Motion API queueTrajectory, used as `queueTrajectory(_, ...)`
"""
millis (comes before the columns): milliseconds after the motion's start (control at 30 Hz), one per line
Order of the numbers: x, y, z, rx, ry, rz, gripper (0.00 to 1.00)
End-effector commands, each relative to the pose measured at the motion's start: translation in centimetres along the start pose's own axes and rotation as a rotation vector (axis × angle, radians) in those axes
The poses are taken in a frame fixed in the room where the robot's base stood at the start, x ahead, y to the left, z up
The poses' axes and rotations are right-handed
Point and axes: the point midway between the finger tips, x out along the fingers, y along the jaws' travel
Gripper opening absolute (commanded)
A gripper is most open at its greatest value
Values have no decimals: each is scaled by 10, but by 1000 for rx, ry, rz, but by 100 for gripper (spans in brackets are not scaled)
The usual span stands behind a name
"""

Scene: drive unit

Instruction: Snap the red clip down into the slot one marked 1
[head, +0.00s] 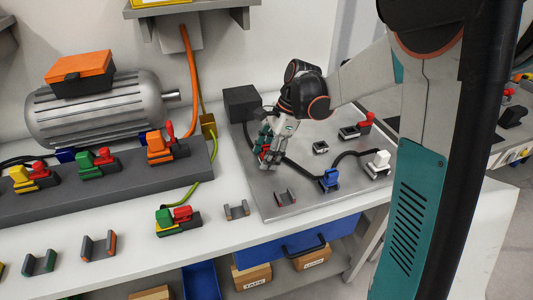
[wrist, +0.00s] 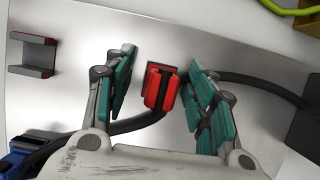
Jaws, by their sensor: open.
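A red clip (wrist: 160,88) on a dark cable lies between the two teal fingers of my gripper (wrist: 158,57) in the wrist view, with a gap on each side. A dark block shows behind its upper edge; I cannot tell whether it is seated in anything. In the head view my gripper (head: 267,150) points down at the metal plate (head: 255,190), mostly hiding this clip. My gripper is open. A bracket with red trim (head: 285,197) sits on the plate, and it also shows in the wrist view (wrist: 32,55). I can read no number 1 on any slot.
On the plate are a blue clip (head: 330,180), a white clip (head: 379,163), a small socket (head: 320,148) and another red part (head: 366,119). A dark box (head: 241,103) stands at the plate's back left corner. A motor (head: 95,108) and clip rail (head: 100,185) are left.

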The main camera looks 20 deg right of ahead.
Motion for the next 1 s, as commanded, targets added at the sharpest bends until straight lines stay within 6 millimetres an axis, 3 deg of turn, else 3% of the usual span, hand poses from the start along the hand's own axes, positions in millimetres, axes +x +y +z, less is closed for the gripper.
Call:
queueTrajectory(233,-19,0,0,0,-1,-1,51)
queueTrajectory(700,-105,0,0,1,0,0,51)
queueTrajectory(1000,-126,0,2,0,0,1,51)
